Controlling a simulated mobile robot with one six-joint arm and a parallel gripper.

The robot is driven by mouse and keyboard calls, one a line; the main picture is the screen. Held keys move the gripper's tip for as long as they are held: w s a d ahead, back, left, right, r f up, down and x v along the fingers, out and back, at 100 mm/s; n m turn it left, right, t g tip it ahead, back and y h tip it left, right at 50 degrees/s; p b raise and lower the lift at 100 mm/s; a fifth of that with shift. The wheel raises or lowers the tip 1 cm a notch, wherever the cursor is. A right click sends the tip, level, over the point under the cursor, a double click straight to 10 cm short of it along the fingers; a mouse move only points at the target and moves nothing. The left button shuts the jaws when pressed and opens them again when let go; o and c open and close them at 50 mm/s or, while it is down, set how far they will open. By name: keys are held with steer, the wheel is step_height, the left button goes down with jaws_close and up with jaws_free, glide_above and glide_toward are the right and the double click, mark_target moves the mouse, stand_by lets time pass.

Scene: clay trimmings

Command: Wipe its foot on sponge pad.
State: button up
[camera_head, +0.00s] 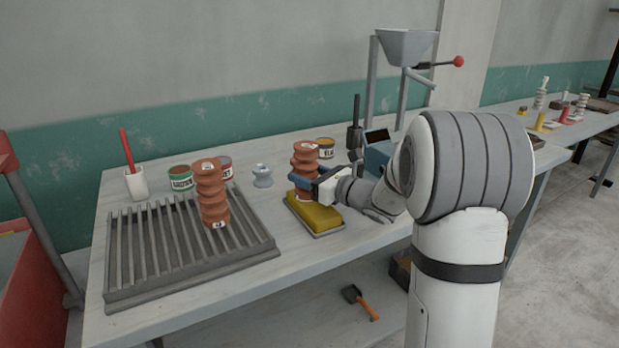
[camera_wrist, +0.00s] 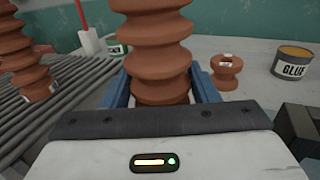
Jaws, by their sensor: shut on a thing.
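My gripper (camera_head: 318,184) is shut on a terracotta ribbed insulator (camera_head: 305,158), held upright. In the wrist view the insulator (camera_wrist: 158,50) stands between the two blue fingers, and its lower end is hidden behind the gripper body. The yellow sponge pad (camera_head: 318,216) lies in a shallow grey tray on the bench, just below and in front of the gripper. The insulator is over or near the pad's back end.
A similar terracotta insulator (camera_head: 211,196) stands on the slatted rack (camera_head: 140,250) at left. A grey spool piece (camera_head: 262,176) stands between rack and pad. A smaller brown piece (camera_wrist: 227,72) and a glue can (camera_wrist: 292,62) stand behind.

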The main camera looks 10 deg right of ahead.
mark_target(312, 148)
steer(key=shift+w+a, duration=0.15)
steer(key=shift+w, duration=0.2)
steer(key=shift+r, duration=0.15)
steer(key=shift+r, duration=0.2)
steer(key=shift+r+p, duration=2.25)
steer(key=shift+r, duration=1)
steer(key=shift+f, duration=0.1)
